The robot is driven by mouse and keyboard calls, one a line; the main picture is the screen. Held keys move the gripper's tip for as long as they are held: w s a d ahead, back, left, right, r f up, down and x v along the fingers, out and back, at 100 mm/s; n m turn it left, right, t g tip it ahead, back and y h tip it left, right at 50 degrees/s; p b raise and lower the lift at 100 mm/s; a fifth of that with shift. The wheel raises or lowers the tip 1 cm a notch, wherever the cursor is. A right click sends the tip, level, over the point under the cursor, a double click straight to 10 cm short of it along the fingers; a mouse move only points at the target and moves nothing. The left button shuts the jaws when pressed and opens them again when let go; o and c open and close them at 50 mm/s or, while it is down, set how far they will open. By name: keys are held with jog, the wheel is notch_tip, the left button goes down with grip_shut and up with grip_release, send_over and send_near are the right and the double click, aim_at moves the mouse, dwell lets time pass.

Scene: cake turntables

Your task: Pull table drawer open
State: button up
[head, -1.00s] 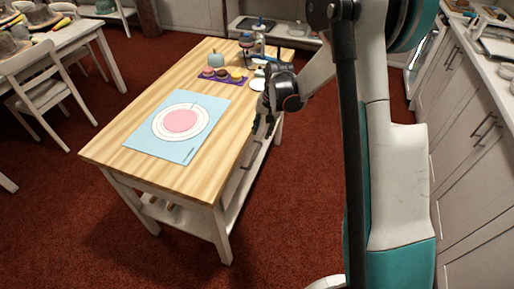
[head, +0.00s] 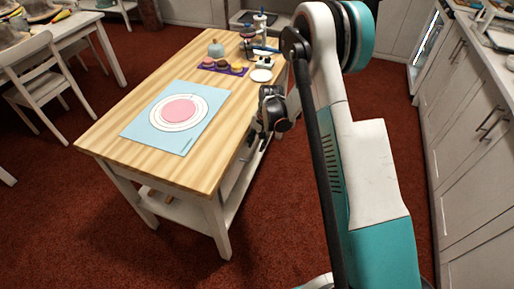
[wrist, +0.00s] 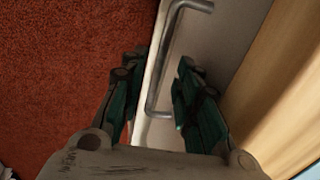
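The wooden-topped white table (head: 215,165) stands in the middle of the head view. Its drawer front (wrist: 226,35) is white and fills the upper middle of the wrist view, with a silver bar handle (wrist: 160,62) on it. My gripper (wrist: 158,82) is open, with one dark green finger on each side of the handle. The bar runs between the fingers and does not look clamped. In the head view my gripper (head: 247,146) is low at the table's right side, partly hidden by my wrist. I cannot see there whether the drawer has any gap.
On the table lie a blue mat with a pink circle (head: 181,109), a purple tray of small cakes (head: 222,67) and a white plate (head: 261,76). White cabinets (head: 463,130) line the right. Red carpet between them and the table is open.

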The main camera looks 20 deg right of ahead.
jog(key=shift+w+a+f, duration=0.1)
jog(key=shift+a+f, duration=0.1)
jog(key=shift+f, duration=0.8)
grip_shut()
jog(key=shift+d, duration=0.1)
